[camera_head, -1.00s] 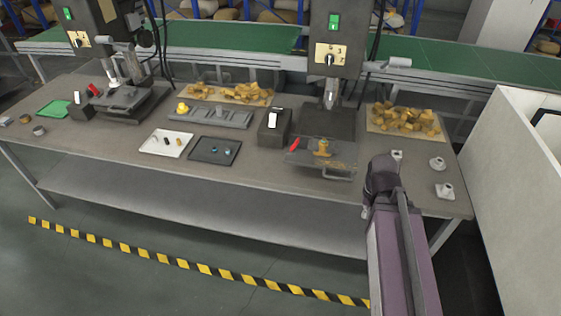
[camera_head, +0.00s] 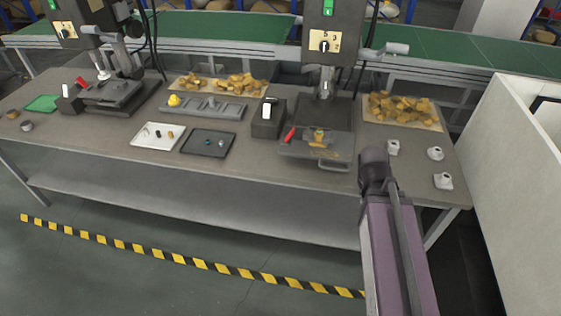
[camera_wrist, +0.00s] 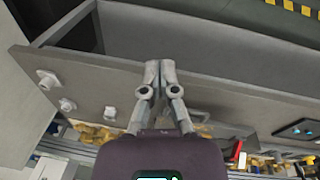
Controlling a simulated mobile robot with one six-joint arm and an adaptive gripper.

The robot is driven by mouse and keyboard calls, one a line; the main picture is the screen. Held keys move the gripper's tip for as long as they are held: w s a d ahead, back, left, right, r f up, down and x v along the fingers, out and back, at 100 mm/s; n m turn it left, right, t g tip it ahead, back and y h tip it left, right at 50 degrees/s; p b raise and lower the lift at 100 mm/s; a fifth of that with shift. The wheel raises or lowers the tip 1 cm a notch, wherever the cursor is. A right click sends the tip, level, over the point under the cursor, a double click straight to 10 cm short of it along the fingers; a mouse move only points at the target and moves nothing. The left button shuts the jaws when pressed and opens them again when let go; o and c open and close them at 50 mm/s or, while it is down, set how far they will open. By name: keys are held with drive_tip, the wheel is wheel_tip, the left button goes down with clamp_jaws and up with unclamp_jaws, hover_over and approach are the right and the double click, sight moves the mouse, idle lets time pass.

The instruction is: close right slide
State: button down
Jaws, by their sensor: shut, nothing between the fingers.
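The right slide (camera_head: 290,150) is a grey plate in front of the right press, sticking out toward the table's front edge. It carries a yellow-brown fixture (camera_head: 319,138) and has a bar handle (camera_head: 334,167) at its front. A red lever (camera_head: 290,134) stands at its left. In the wrist view, my gripper (camera_wrist: 159,66) is shut and empty, over the table's front edge. The slide's handle shows partly behind a finger there, and the red lever (camera_wrist: 235,150) is to the lower right. In the head view my arm hides the gripper.
The right press (camera_head: 326,80) stands behind the slide. A tray of brass parts (camera_head: 402,108) and several small metal pieces (camera_head: 435,153) lie to the right. A black box (camera_head: 268,120) and a dark tray (camera_head: 208,143) are to the left. A white-walled enclosure (camera_head: 505,160) bounds the right side.

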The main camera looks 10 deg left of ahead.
sight(280, 153)
drive_tip(key=w+a+f+n+t+h+b, duration=0.5)
drive_tip(key=w+a+f+n+t+b, duration=0.5)
drive_tip(key=n+b, duration=0.6)
drive_tip(key=a+n+t+y+b, duration=0.5)
drive_tip(key=a+n+b, duration=0.7)
drive_tip(key=a+n, duration=0.5)
drive_tip(key=a+t, duration=0.2)
drive_tip(key=a, duration=0.1)
drive_tip(key=shift+w+a+f+n+y, duration=0.3)
drive_tip(key=shift+n+y, duration=0.1)
drive_tip(key=w, duration=1.3)
drive_tip(key=shift+w+d, duration=0.25)
drive_tip(key=shift+w, duration=0.25)
